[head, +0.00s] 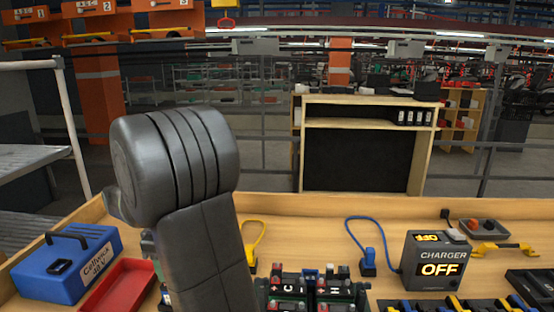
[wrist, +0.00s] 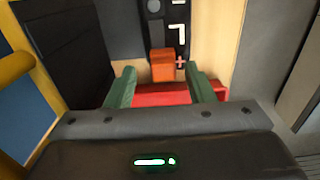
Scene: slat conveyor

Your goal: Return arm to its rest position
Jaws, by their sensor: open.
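My arm (head: 205,190) rises in the middle of the head view, a large grey link bent at its top joint. My gripper (wrist: 163,86) does not show in the head view. In the wrist view its two green fingers stand apart with a clear gap between them. Beyond the gap is a dark block with white marks and a small red plus (wrist: 167,25), with an orange piece (wrist: 162,66) at its near end. A red part (wrist: 165,96) lies between and below the fingers. I cannot tell how far these are from the fingertips.
A blue battery case (head: 68,262) and a red tray (head: 120,284) are at the left of the wooden bench. Battery modules (head: 310,288) stand at front centre, just right of my arm. A charger reading OFF (head: 437,262) and a blue cable plug (head: 370,260) are on the right.

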